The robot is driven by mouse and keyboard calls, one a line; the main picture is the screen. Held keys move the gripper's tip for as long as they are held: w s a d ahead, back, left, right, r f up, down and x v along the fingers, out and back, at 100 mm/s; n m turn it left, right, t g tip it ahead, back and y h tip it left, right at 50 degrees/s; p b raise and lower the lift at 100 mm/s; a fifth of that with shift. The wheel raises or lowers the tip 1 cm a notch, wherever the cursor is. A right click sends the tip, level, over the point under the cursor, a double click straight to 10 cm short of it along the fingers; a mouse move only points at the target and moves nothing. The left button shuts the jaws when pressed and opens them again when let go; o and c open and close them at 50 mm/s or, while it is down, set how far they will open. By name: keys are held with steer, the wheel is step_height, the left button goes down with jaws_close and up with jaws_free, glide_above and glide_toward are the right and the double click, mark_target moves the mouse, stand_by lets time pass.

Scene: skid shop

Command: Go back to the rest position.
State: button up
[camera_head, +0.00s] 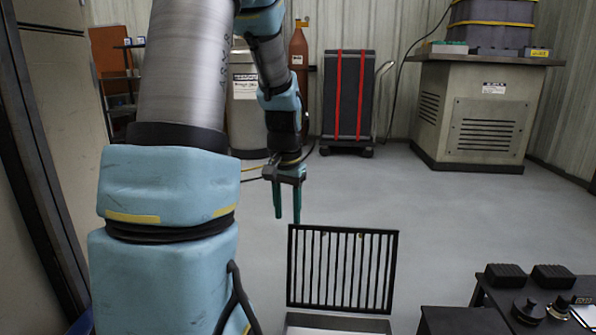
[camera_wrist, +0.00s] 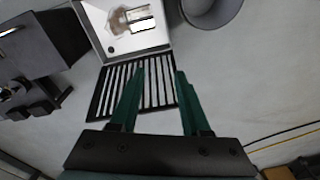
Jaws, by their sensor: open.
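My gripper (camera_head: 287,203) hangs from my arm, pointing down, with its two green fingers apart. Nothing shows between the fingers. In the head view it is just above and to the left of a black slatted rack (camera_head: 342,270). In the wrist view the gripper (camera_wrist: 159,72) is open in front of the same slatted rack (camera_wrist: 101,97). Whether the fingers touch the rack I cannot tell, but they look apart from it.
A light tray (camera_wrist: 97,30) with a metal piece (camera_wrist: 140,20) in it adjoins the rack. A grey round container (camera_wrist: 212,10) is beside it. A dark bench with knobs (camera_head: 528,310) stands at lower right. A metal cabinet (camera_head: 478,115) and dark cart (camera_head: 348,95) stand behind; floor between is clear.

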steer(key=s+a+f+n, duration=0.1)
steer(key=s+a+n, duration=0.3)
steer(key=s, duration=0.9)
step_height(320, 180, up, 37)
steer(key=w+p, duration=0.1)
steer(key=p, duration=3.6)
steer(key=shift+t, duration=0.4)
steer(key=shift+a+f, duration=0.1)
steer(key=shift+f, duration=0.05)
